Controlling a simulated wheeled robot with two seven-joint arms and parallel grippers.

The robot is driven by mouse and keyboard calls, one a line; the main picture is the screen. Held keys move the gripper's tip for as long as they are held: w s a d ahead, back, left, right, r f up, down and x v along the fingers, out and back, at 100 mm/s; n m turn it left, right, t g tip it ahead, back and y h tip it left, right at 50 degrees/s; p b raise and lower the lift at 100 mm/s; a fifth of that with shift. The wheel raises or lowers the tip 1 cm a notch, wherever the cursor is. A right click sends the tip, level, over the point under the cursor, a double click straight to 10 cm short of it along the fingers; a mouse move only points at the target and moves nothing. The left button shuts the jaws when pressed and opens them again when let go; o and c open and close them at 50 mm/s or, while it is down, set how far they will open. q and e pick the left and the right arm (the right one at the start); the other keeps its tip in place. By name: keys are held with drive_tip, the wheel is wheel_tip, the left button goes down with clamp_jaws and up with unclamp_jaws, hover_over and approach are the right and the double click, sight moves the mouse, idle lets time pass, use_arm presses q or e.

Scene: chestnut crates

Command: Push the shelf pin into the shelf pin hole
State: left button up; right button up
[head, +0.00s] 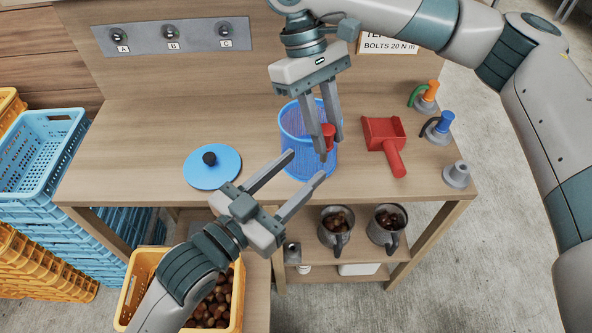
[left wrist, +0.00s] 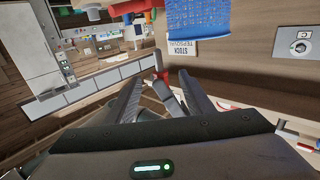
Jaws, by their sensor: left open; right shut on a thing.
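My right gripper (head: 325,150) points down in front of the blue mesh basket (head: 308,172) and is shut on a small red piece (head: 328,131). The fingers partly hide this piece, and I cannot tell for sure whether it is the shelf pin. My left gripper (head: 305,166) is open and empty, low over the table's front edge, with its fingertips close to the basket in the picture. Its two open fingers also show in the left wrist view. I cannot make out the shelf pin hole in either view.
A blue lid (head: 212,168) with a black knob lies on the table (head: 130,140) at left. A red scoop (head: 384,134) and several hooked or capped fittings stand at right. Two metal jugs stand on the shelf below. Crates (head: 38,150) are stacked at left.

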use_arm(q)
drive_tip(key=shift+w, duration=0.1)
idle(0.3)
drive_tip(key=x, duration=1.1)
drive_tip(key=shift+w+d, duration=0.2)
drive_tip(key=shift+d, duration=0.2)
drive_tip(key=c, duration=1.2)
use_arm(e)
drive_tip(key=o, duration=1.2)
drive_tip(key=shift+r, duration=0.1)
drive_tip(key=v, duration=1.2)
drive_tip(key=shift+w, duration=0.1)
